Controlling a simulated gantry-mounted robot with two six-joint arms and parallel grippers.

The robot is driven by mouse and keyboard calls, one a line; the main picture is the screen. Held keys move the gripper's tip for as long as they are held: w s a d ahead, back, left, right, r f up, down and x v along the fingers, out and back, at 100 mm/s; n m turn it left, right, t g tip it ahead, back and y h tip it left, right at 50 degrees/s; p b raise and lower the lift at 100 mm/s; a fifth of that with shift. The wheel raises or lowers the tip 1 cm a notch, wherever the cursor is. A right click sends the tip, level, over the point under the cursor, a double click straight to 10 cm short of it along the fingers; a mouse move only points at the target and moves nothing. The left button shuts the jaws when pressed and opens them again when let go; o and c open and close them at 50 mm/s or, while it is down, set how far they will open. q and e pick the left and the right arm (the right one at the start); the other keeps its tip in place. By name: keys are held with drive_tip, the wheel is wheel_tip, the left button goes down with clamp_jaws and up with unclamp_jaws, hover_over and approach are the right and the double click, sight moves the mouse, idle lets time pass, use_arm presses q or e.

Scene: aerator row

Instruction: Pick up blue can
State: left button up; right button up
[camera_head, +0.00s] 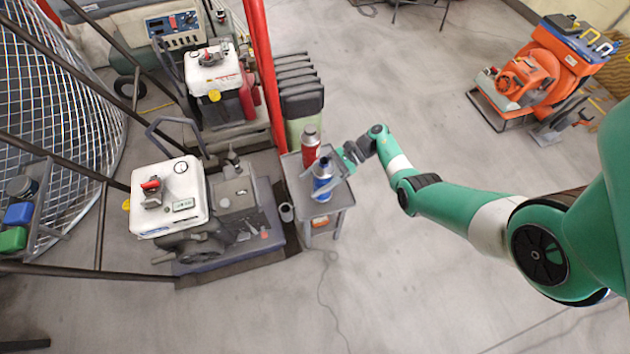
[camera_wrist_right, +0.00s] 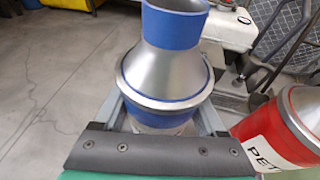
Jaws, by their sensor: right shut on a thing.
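The blue can (camera_head: 322,182) stands upright on a small grey cart, with a silver shoulder and a blue top. In the right wrist view the blue can (camera_wrist_right: 168,65) fills the middle, between the two grey fingers. My right gripper (camera_head: 335,171) reaches in from the right and is shut on the can. In the right wrist view the gripper (camera_wrist_right: 165,115) has a finger on each side of the can. I cannot tell whether the can's base touches the cart top. My left gripper is not in view.
A red can (camera_head: 310,146) stands close behind the blue one; it also shows in the right wrist view (camera_wrist_right: 285,135) with a white label. The grey cart (camera_head: 343,196) stands beside white-topped machines (camera_head: 170,190). A red post (camera_head: 263,70) rises behind. The floor in front is clear.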

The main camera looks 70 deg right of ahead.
sight(314, 173)
drive_tip(key=shift+r+p, duration=2.7)
drive_tip(key=shift+r, duration=1.75)
